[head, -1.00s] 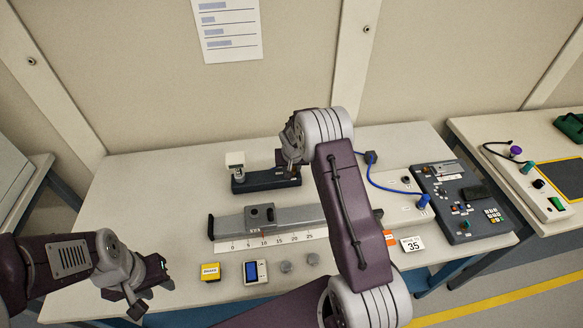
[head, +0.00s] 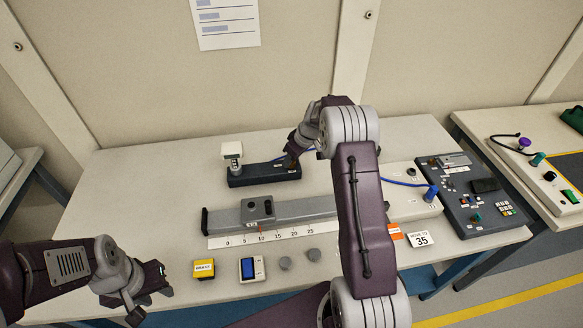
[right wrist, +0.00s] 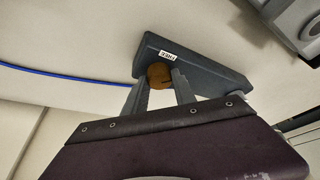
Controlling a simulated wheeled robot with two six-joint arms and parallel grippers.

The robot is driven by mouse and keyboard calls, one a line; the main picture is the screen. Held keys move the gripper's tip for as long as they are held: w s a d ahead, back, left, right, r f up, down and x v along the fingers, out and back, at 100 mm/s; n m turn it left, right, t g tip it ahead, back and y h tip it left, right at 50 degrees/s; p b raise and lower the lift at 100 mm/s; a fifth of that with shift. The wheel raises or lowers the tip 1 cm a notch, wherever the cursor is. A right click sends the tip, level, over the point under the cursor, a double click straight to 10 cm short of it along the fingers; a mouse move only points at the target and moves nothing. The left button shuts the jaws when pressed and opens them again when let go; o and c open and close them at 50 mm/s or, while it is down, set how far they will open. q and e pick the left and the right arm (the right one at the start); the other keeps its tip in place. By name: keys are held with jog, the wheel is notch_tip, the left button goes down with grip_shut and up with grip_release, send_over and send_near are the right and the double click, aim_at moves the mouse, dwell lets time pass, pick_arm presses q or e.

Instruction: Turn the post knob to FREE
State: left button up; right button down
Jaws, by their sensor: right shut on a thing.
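The dark base (head: 262,179) stands toward the back of the table, with a post with a white top (head: 232,152) at its left end. My right gripper (head: 291,158) is at the base's right end. In the right wrist view its fingers (right wrist: 160,88) are shut on the round orange-brown post knob (right wrist: 160,73). A small white label (right wrist: 169,55) beside the knob appears inverted and seems to read FREE. The knob's pointer is not visible. My left gripper (head: 150,292) is open and empty at the front left.
A grey rail with a slider block (head: 257,209) and ruler (head: 270,237) lies in front of the base. A control panel (head: 470,195) and blue cable (head: 397,183) are at right.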

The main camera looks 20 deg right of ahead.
jog(key=shift+d+f+n+y+b, duration=0.1)
jog(key=shift+n+y+b, duration=0.25)
jog(key=shift+n, duration=0.65)
jog(key=shift+n+g, duration=0.3)
jog(key=shift+n, duration=0.2)
jog(key=shift+r+n+g+y+p, duration=0.2)
jog(key=shift+n+g+y+p, duration=0.15)
jog(key=shift+n, duration=0.45)
jog(key=n+g+p, duration=0.1)
jog(key=n+p, duration=0.1)
jog(key=n, duration=0.1)
jog(key=shift+w+r+y, duration=0.1)
jog(key=shift+w+y, duration=0.05)
jog(key=shift+y, duration=0.25)
pick_arm(q)
jog(key=shift+r+p, duration=1.1)
jog(key=shift+r, duration=0.65)
pick_arm(e)
jog(key=shift+d+n+g, duration=0.1)
jog(key=shift+n+g, duration=0.25)
jog(key=shift+n, duration=0.95)
jog(key=shift+f, duration=0.2)
jog(key=c, duration=1)
grip_release()
